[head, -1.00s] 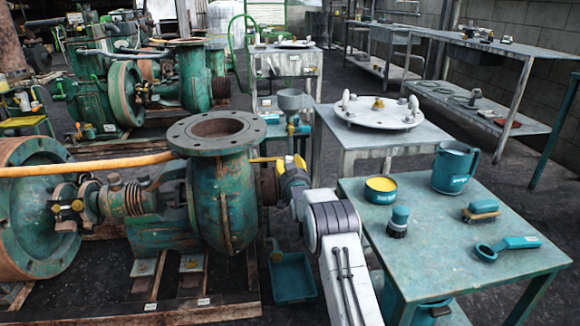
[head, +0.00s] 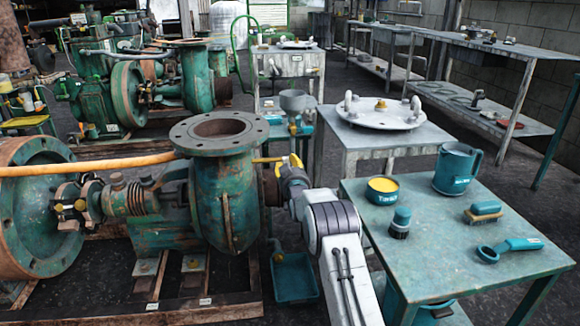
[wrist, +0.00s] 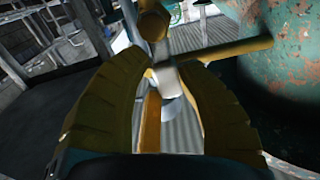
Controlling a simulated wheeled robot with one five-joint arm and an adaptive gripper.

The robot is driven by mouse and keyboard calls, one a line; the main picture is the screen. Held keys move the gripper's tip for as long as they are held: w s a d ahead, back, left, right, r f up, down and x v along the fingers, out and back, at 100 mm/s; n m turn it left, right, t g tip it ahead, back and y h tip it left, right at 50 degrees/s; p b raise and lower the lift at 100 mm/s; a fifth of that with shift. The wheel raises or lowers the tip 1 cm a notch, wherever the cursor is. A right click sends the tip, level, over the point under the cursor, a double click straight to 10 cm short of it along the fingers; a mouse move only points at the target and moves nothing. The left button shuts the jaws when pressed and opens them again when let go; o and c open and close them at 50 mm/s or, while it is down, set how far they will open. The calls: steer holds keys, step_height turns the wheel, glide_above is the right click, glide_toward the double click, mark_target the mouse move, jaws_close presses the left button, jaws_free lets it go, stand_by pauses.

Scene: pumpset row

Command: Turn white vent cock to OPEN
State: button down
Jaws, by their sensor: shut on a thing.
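My gripper (head: 296,161) is at the right side of the near green pump (head: 224,200), beside a thin yellow pipe. In the wrist view my gripper's two yellow fingers (wrist: 160,85) close around a small white piece, the white vent cock's handle (wrist: 167,78). A brass-coloured body (wrist: 153,22) and a yellow pipe (wrist: 232,48) sit just beyond the fingertips. The fingers hide much of the cock. In the head view the cock is too small and covered to make out, and I cannot read its position.
A green table (head: 437,254) stands close right of my arm, holding a teal mug (head: 456,170), a yellow-topped tin (head: 382,190) and a brush (head: 483,212). A teal tray (head: 294,278) lies on the floor below. A grey table (head: 350,140) with a white flanged cover stands behind.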

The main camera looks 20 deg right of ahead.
steer(key=c, duration=0.8)
jaws_free()
steer(key=shift+s+a, duration=0.4)
steer(key=shift+s, duration=1.55)
steer(key=shift+s+a, duration=0.35)
steer(key=shift+s, duration=1.6)
steer(key=shift+s+a, duration=0.4)
steer(key=shift+s, duration=1.55)
steer(key=shift+r, duration=0.1)
